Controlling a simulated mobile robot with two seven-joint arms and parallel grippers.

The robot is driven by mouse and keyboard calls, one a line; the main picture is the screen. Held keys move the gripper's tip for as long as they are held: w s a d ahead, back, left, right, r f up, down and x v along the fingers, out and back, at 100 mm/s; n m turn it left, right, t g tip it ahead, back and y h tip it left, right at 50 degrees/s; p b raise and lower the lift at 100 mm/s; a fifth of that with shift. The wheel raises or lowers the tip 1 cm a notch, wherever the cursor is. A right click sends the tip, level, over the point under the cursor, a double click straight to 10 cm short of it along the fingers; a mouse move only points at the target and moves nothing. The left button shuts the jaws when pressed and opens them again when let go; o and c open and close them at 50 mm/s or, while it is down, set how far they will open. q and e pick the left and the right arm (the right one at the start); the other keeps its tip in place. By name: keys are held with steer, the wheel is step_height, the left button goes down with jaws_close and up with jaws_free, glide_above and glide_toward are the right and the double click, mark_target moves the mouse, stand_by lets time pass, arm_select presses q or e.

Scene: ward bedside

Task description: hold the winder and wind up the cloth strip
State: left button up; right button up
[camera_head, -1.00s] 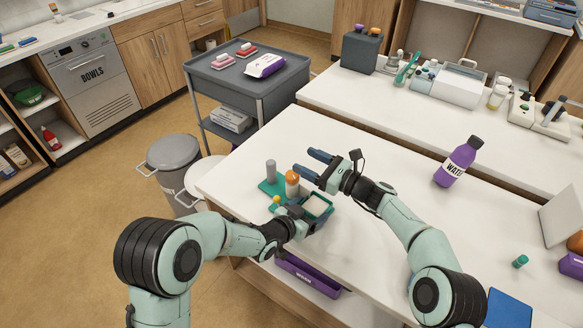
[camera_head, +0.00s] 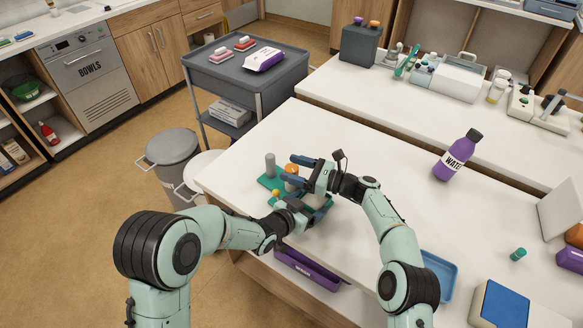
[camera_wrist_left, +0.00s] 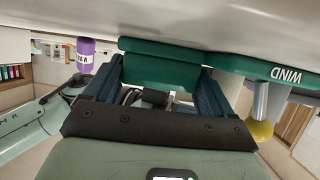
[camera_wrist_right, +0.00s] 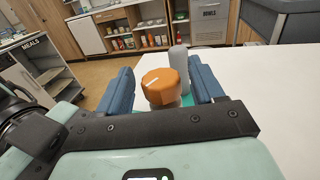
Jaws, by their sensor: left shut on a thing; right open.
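The winder has a green base (camera_head: 268,183) lying on the white table, with an upright grey post (camera_head: 270,163), an orange-capped knob (camera_head: 291,170) and a small yellow ball (camera_head: 275,193). My left gripper (camera_head: 296,204) is shut on a green block (camera_wrist_left: 160,68) of the winder, beside the "WIND" lettering (camera_wrist_left: 286,75) in the left wrist view. My right gripper (camera_head: 300,170) is open, its blue fingers either side of the orange knob (camera_wrist_right: 161,87) in the right wrist view, with a gap visible. The cloth strip is largely hidden behind my grippers.
A purple water bottle (camera_head: 457,156) stands farther right on the table, and a blue tray (camera_head: 440,272) lies near its front. A purple bin (camera_head: 307,270) sits below the table edge. The table's middle is clear.

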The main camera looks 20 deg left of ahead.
steer(key=shift+a, duration=0.5)
steer(key=c, duration=0.9)
steer(key=shift+w, duration=0.1)
steer(key=shift+c, duration=0.2)
steer(key=shift+d+t, duration=0.1)
steer(key=shift+t, duration=0.2)
steer(key=shift+w+d+m+t, duration=0.1)
steer(key=shift+w+m+t, duration=0.05)
steer(key=shift+m+t, duration=0.6)
steer(key=shift+m+t+h, duration=1)
steer(key=shift+m+t, duration=0.35)
steer(key=shift+t, duration=0.7)
steer(key=shift+s, duration=0.2)
